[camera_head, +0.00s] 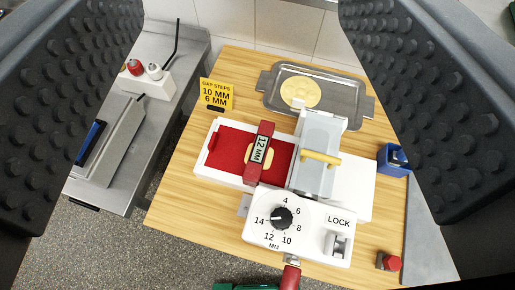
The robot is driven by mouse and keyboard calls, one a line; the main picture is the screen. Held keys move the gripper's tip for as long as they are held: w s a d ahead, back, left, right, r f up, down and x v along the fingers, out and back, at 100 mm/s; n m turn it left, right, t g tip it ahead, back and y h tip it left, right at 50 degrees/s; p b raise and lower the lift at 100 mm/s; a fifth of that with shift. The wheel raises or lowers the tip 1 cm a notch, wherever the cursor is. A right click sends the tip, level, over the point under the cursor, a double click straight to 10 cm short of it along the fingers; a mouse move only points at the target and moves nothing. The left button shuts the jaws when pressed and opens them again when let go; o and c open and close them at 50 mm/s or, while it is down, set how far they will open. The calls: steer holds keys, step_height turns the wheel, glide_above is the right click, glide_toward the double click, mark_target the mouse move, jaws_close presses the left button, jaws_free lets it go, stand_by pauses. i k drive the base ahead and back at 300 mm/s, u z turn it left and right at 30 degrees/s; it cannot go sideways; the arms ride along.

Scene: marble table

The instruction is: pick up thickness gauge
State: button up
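A red block with a "12 MM" label (262,143), seemingly the thickness gauge, stands across the red bed (225,143) of a white slicer-like machine. A pale round piece on the bed shows on both sides of it. My gripper (255,150) is open, with its two dark studded fingers wide apart at the left and right edges of the view. Nothing is held between them. The fingertips appear nearer the camera than the block and apart from it.
The machine has a grey carriage with a yellow handle (320,158), a dial (281,218) and a LOCK lever (336,244). A metal tray (345,97) with a flat round piece lies behind. A yellow sign (215,95), blue holder (393,160) and red-ended object (388,261) stand around it.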

mark_target(253, 172)
steer(key=z, duration=1.7)
steer(key=k, duration=1.1)
steer(key=u, duration=1.15)
steer(key=i, duration=1)
steer(key=z, duration=0.05)
